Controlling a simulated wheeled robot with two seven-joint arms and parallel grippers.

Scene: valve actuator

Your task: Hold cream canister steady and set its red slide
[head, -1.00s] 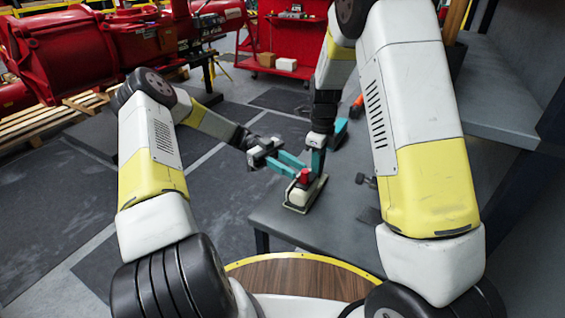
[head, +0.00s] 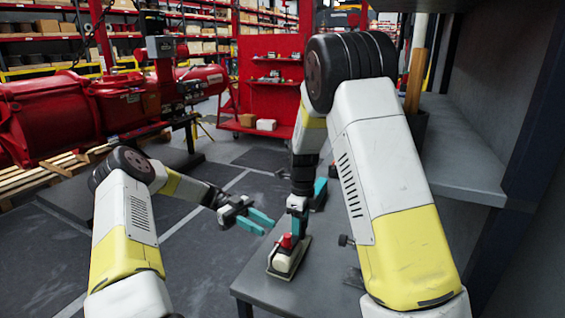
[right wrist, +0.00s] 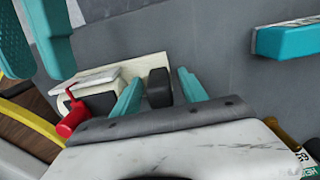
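The cream canister (head: 284,262) lies on a flat base on the grey table, with a red part (head: 287,241), likely the slide, on top. The right wrist view shows the cream body (right wrist: 92,84) and the red part (right wrist: 72,118) left of my right fingers. My right gripper (head: 298,226) points down at the canister's far end. In the wrist view its teal fingers (right wrist: 160,92) stand on either side of a dark round piece, with gaps visible. My left gripper (head: 262,222) is open and empty, left of the canister and apart from it.
The grey table (head: 320,285) holds a teal item (head: 318,194) behind my right gripper and a small dark knobbed piece (head: 346,240) to the right. A grey shelf (head: 455,160) stands at the right. Red machinery (head: 70,110) is at the back left.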

